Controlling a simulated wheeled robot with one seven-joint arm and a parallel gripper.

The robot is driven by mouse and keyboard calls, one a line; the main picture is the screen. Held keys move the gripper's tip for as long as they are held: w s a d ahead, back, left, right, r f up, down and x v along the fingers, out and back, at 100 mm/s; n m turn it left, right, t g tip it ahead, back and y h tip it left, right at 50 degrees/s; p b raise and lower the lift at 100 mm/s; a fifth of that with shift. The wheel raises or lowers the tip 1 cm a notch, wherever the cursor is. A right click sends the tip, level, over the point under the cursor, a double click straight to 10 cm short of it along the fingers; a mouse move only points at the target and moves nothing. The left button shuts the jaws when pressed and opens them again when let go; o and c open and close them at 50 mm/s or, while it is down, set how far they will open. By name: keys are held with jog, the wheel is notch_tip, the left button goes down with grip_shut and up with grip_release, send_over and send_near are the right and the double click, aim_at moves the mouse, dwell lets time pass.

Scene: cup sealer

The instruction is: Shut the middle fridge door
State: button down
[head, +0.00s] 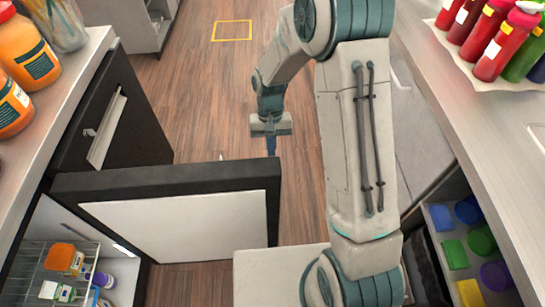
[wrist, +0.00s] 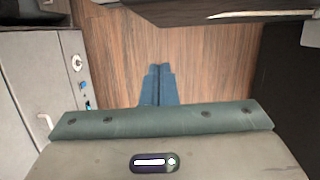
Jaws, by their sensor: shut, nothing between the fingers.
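The open fridge door (head: 178,222) stands out from the left counter into the aisle in the head view, its white inner panel facing me. I take it for the middle door. Its dark top edge runs across to a free end at the right. My gripper (head: 271,146) is shut and empty, pointing down, just beyond the door's free end. It looks apart from the door. In the wrist view, my shut fingers (wrist: 158,84) show over the wood floor. A dark panel (wrist: 215,10) crosses the top of that view; I cannot tell for sure which part it is.
A dark front with a pale handle (head: 106,130) lies beyond the open door and looks shut. A wire rack (head: 28,275) shows inside the fridge. The right counter (head: 465,125) holds red bottles (head: 505,45). Floor (head: 215,85) is clear beyond the door.

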aim_at(272, 160)
jog(key=s, duration=0.3)
jog(key=shift+s+f+p, duration=0.1)
jog(key=shift+s+p, duration=0.05)
jog(key=shift+p, duration=0.25)
jog(key=shift+s+f, duration=0.1)
jog(key=shift+s, duration=0.3)
